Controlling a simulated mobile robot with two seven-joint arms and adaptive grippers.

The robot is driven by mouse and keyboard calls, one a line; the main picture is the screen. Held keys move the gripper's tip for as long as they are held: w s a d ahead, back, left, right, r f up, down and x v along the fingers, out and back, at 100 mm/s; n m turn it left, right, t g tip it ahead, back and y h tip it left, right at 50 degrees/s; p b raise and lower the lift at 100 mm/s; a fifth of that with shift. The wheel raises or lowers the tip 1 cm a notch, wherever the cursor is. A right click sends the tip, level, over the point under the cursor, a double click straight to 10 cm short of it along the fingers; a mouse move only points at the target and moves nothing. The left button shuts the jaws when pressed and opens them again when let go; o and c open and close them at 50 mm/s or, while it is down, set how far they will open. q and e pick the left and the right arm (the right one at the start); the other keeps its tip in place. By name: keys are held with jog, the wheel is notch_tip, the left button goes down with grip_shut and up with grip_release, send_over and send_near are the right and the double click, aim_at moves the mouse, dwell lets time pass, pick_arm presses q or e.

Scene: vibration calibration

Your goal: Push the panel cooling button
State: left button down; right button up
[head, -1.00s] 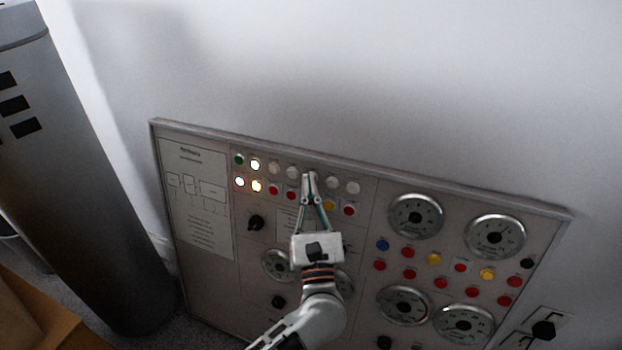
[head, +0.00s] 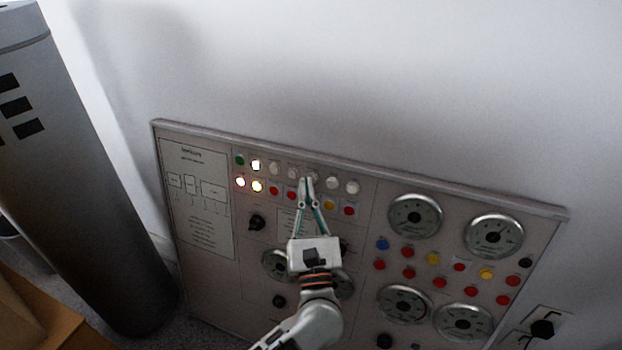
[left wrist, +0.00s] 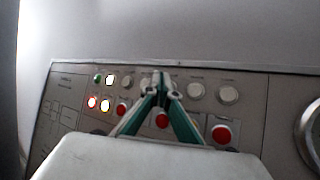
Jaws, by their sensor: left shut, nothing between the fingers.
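The control panel (head: 350,240) leans against the wall, with rows of round buttons near its top left. My left gripper (head: 306,180) is shut and empty, its fingertips in front of the upper button rows. In the left wrist view the closed fingertips (left wrist: 160,80) cover part of the top row of white buttons, between a white button (left wrist: 147,84) and another white button (left wrist: 196,91). I cannot tell whether the tips touch the panel. The labels are too small to read, so I cannot tell which button is panel cooling. My right gripper is not in view.
A green button (head: 239,160) and lit lamps (head: 256,165) are at the panel's upper left. Round gauges (head: 414,216) and coloured buttons fill the right half. A dark grey cylinder (head: 80,180) stands at the left. The wall above the panel is clear.

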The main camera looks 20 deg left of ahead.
pick_arm(q)
jog(key=s, duration=0.2)
jog(key=s+r+p, duration=0.1)
jog(key=s, duration=0.2)
jog(key=shift+a, duration=0.1)
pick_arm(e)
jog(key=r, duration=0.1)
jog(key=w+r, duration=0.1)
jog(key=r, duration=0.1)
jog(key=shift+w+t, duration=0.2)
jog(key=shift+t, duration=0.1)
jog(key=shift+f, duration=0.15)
